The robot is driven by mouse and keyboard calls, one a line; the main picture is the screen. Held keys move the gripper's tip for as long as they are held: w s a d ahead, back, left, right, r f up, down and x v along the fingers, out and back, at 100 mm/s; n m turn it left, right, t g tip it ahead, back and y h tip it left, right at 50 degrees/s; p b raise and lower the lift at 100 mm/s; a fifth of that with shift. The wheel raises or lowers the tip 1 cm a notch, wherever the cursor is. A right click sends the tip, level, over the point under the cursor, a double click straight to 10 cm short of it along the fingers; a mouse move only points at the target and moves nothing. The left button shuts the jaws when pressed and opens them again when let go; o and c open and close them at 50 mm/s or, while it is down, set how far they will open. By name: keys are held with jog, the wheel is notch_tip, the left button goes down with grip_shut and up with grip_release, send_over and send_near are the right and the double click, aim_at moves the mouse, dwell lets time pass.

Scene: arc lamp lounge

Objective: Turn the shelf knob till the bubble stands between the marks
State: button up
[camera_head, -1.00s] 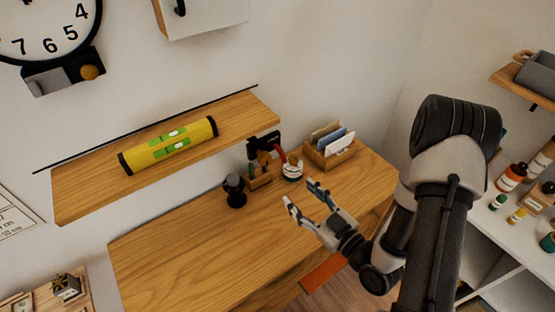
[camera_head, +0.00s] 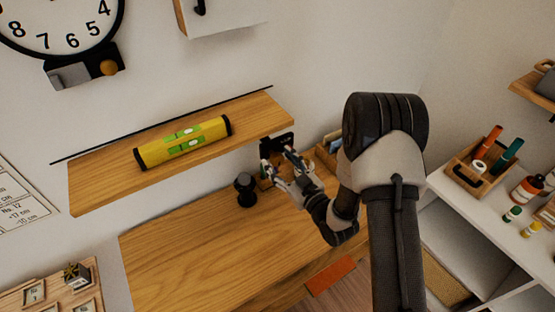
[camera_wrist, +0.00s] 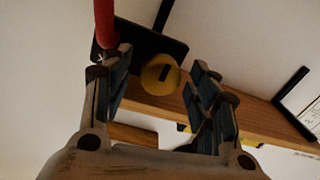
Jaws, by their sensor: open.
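The yellow spirit level (camera_head: 160,153) lies on the wooden wall shelf (camera_head: 95,192), with green vials. A pale bubble shows, but the marks are too small to read. A black bracket (camera_head: 283,141) sits under the shelf's right end. In the wrist view, the round brass-yellow knob (camera_wrist: 159,75) with a dark slot stands in front of the bracket's dark plate (camera_wrist: 135,40). My gripper (camera_head: 279,163) is open below the shelf's right end. In the wrist view its fingers (camera_wrist: 158,88) stand either side of the knob with gaps. The knob is not clear in the head view.
A dark knobbed object (camera_head: 245,190) stands on the desk (camera_head: 185,255) left of my gripper. A wooden letter box (camera_head: 327,155) is partly hidden behind my arm. A red rod (camera_wrist: 104,22) rises close by the left finger. The desk's left part is clear.

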jog(key=shift+w+a, duration=0.45)
jog(key=shift+w, duration=0.15)
jog(key=shift+c, duration=0.3)
jog(key=c, duration=1)
